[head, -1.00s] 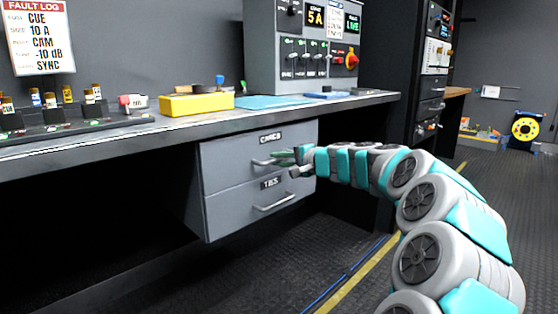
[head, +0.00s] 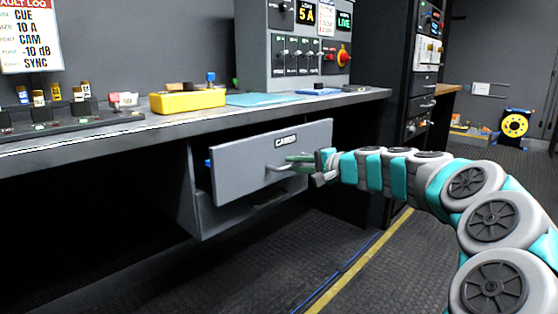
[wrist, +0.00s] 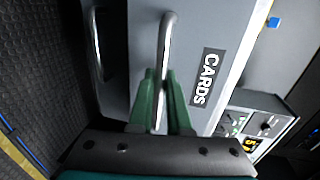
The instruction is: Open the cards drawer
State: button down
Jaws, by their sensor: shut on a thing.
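The cards drawer (head: 240,160) is a grey drawer under the desk, pulled partly out, with a dark gap and something blue showing behind its front at the left. Its label reads CARDS in the wrist view (wrist: 207,77). My gripper (head: 309,163) is at the drawer front from the right. In the wrist view its green fingers (wrist: 161,100) are shut around the drawer's metal bar handle (wrist: 166,40). The lower drawer (head: 215,213) is shut beneath and mostly hidden by the cards drawer.
The desk top (head: 130,128) above holds a yellow box (head: 188,101), a teal mat (head: 262,99) and a control panel (head: 308,48). A dark equipment rack (head: 420,75) stands to the right. The floor in front of the drawers is clear.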

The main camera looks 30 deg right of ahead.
jog(key=f+b+v, duration=0.1)
jog(key=f+v, duration=0.1)
jog(key=v, duration=0.7)
jog(key=s+f+b+v, duration=0.1)
jog(key=f+v, duration=0.1)
jog(key=v, duration=0.8)
jog(key=shift+d+f, duration=0.1)
jog(key=shift+d, duration=0.05)
jog(key=c, duration=0.9)
grip_release()
jog(key=shift+o, duration=0.2)
jog(key=shift+s, duration=0.15)
jog(key=v, duration=0.7)
jog(key=shift+s, duration=0.3)
jog(key=shift+d, duration=0.15)
